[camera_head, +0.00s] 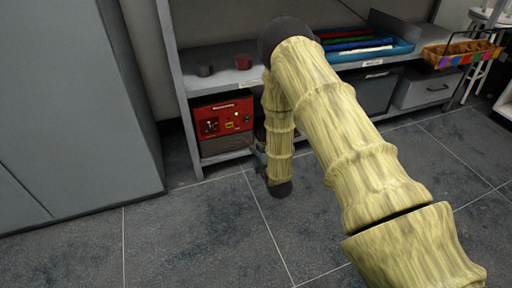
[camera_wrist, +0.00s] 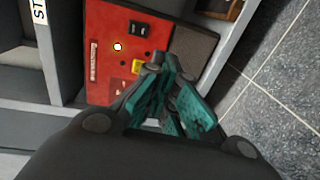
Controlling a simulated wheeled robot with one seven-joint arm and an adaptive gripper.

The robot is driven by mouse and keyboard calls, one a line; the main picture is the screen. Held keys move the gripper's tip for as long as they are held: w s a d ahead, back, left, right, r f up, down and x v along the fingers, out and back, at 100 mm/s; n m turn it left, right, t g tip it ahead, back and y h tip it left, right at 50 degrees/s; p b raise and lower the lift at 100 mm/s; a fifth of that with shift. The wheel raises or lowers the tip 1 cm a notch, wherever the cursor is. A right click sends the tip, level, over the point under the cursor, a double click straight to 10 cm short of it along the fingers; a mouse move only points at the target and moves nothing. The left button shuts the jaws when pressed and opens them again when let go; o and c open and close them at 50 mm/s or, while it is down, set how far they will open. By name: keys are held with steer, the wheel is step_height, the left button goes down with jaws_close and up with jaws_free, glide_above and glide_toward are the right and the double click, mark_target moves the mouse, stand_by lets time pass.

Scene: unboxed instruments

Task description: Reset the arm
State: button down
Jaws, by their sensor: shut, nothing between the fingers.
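My gripper (camera_wrist: 164,72) shows in the wrist view with its dark, teal-padded fingers drawn together and nothing between them. In the head view my arm reaches from the lower right towards the shelf, bends at a dark joint and hangs down; the gripper itself is hidden there. A red instrument box (camera_head: 222,119) with a yellow part and small controls stands on the lower shelf. In the wrist view the red box (camera_wrist: 112,40) lies beyond the fingertips; I cannot tell how far off.
A wicker basket (camera_head: 458,52) is at the right. A grey cabinet (camera_head: 70,90) stands at the left. The tiled floor (camera_head: 190,240) in front is clear.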

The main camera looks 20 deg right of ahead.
stand_by(0.3)
steer(key=s+a+f+m+g+p, duration=0.2)
steer(key=s+f+m+g, duration=0.3)
steer(key=s, duration=0.6)
steer(key=s+a+f+m+g+p, duration=0.15)
steer(key=s+f+m+g, duration=0.35)
steer(key=s, duration=0.6)
steer(key=s+a+m+g+p, duration=0.1)
steer(key=s+m+g, duration=0.25)
steer(key=s, duration=1.05)
steer(key=s+a+m+g+p, duration=0.25)
steer(key=s+m, duration=0.25)
steer(key=s, duration=1)
step_height(320, 180, up, 38)
steer(key=d+p, duration=0.1)
steer(key=p, duration=3.6)
steer(key=shift+w+r+g, duration=0.2)
steer(key=shift+w+g, duration=0.1)
steer(key=shift+w, duration=0.05)
